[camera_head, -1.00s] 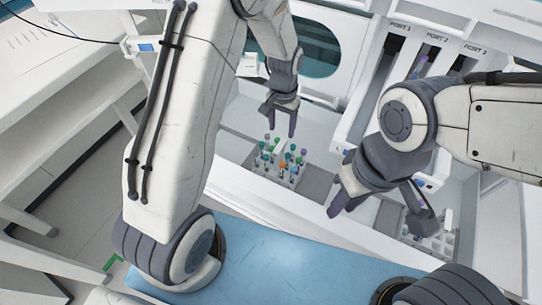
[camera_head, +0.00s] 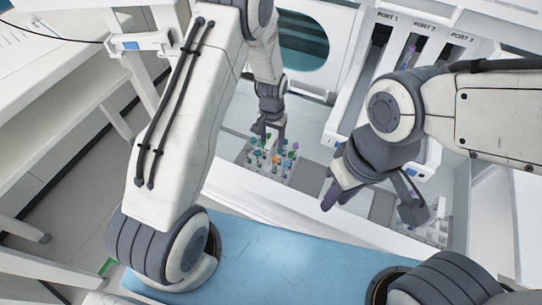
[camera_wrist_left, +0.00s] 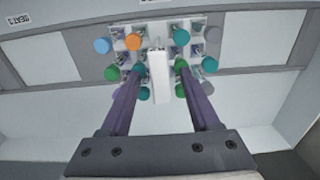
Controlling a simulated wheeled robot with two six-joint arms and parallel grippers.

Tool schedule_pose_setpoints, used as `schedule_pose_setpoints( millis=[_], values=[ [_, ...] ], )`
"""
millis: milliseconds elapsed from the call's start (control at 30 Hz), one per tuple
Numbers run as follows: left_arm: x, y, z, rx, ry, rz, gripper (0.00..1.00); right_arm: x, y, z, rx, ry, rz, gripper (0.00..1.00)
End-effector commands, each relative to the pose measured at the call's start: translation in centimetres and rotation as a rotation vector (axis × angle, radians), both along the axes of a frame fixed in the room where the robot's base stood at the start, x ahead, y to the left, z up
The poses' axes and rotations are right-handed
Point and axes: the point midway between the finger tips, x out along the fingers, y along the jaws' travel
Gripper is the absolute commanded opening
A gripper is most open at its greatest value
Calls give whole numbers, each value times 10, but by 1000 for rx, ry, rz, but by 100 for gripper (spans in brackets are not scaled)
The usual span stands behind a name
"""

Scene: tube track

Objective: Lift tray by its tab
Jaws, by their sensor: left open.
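The tray (camera_wrist_left: 157,30) is a small white rack of tubes with green, teal, blue, purple and orange caps. Its white upright tab (camera_wrist_left: 160,85) stands in the middle of the left wrist view. My left gripper (camera_head: 268,136) is over the rack in the head view and hides part of it. In the left wrist view its two purple fingers (camera_wrist_left: 158,72) are open, one on each side of the tab, with gaps showing between. My right gripper (camera_head: 372,204) is open with nothing seen between its fingers, to the right of the rack.
A second rack of tubes (camera_head: 437,228) stands partly behind my right gripper. Slots labelled PORT 1 to PORT 3 (camera_head: 417,50) are at the back right. Flat grey pads (camera_wrist_left: 252,38) lie on both sides of the rack. A white front wall (camera_head: 250,197) edges the work area.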

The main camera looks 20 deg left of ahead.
Motion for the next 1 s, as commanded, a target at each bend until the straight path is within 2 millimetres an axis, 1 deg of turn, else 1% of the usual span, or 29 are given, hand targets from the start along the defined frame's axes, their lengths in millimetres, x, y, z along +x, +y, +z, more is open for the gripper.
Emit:
schedule_pose_setpoints(
  millis=[33,67,100,167,200,233,533,633,767,900,1000],
  values=[
    [0,0,0,0,0,0,62,0,0,0,0,0,0,29],
    [0,0,0,0,0,0,59,0,0,0,0,0,0,29],
    [0,0,0,0,0,0,43,0,0,0,0,0,0,29],
    [0,0,0,0,1,0,20,0,0,0,0,0,0,29],
    [0,0,0,0,1,0,5,0,0,0,0,0,0,29],
    [0,0,0,0,1,0,0,0,0,0,0,0,0,29],
    [0,0,2,0,-1,0,0,0,0,0,0,0,0,29],
    [1,0,8,0,-2,0,0,0,0,1,0,0,0,29],
    [1,0,30,-1,-4,0,0,0,0,2,0,0,0,29],
    [2,0,59,-1,-6,-1,0,0,0,4,0,0,0,29],
    [1,0,77,-1,-4,-1,0,0,0,4,0,0,0,29]
  ],
)
